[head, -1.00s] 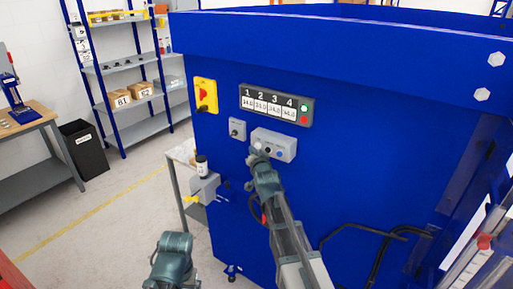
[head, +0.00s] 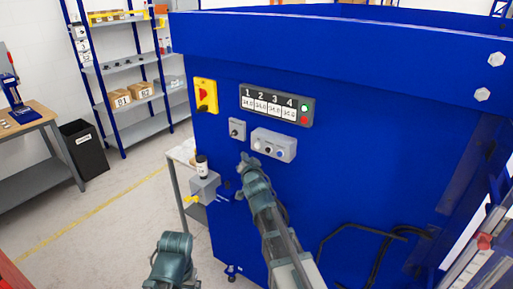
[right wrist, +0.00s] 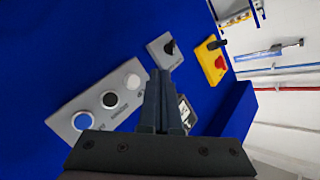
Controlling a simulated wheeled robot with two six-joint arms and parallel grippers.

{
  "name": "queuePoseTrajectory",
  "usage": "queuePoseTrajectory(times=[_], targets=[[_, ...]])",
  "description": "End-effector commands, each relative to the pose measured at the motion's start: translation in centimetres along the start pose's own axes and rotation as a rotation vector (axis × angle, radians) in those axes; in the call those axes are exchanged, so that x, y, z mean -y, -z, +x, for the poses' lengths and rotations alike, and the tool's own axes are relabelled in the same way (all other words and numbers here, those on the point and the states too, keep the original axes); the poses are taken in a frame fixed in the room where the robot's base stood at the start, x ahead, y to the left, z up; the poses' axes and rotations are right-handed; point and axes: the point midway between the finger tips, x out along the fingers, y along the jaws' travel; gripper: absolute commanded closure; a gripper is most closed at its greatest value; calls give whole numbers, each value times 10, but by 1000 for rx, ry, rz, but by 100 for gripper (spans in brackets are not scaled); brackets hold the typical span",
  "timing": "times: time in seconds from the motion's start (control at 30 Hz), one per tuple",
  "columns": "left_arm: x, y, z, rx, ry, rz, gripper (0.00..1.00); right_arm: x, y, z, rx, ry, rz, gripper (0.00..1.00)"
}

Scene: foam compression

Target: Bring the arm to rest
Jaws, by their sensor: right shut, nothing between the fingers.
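My right gripper (head: 246,161) is in front of the blue machine panel (head: 350,165), just below and left of the grey button box (head: 273,145). It is shut and empty; its closed fingers also show in the right wrist view (right wrist: 162,98). The button box shows there too, with a blue, a black and a white button (right wrist: 107,100), clear of the fingers. A part of my left arm (head: 172,258) shows at the bottom of the head view, but its gripper cannot be made out.
A grey selector box (head: 237,129), a yellow and red switch (head: 205,95) and a numbered display (head: 276,104) are on the panel. A grey unit with a dark-capped jar (head: 202,167) juts out at left. Black cables (head: 365,232) hang lower right. Floor at left is open.

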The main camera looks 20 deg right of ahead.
Motion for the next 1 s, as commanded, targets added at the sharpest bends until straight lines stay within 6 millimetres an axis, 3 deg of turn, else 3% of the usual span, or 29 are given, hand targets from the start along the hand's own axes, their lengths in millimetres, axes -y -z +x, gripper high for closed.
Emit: queuePoseTrajectory(times=[0.57,0.67,0.77,0.87,1.0], targets=[[0,0,1,0,0,0,10,0,-7,-4,12,-12,-10,100],[-1,0,6,0,0,0,10,-7,-34,-14,78,-70,-64,100],[-1,1,15,0,0,0,10,-20,-84,-37,221,-170,-173,100],[-2,1,23,0,0,0,10,-36,-143,-76,427,-264,-323,100],[-3,2,34,0,0,1,10,-54,-216,-144,751,-333,-537,100]])
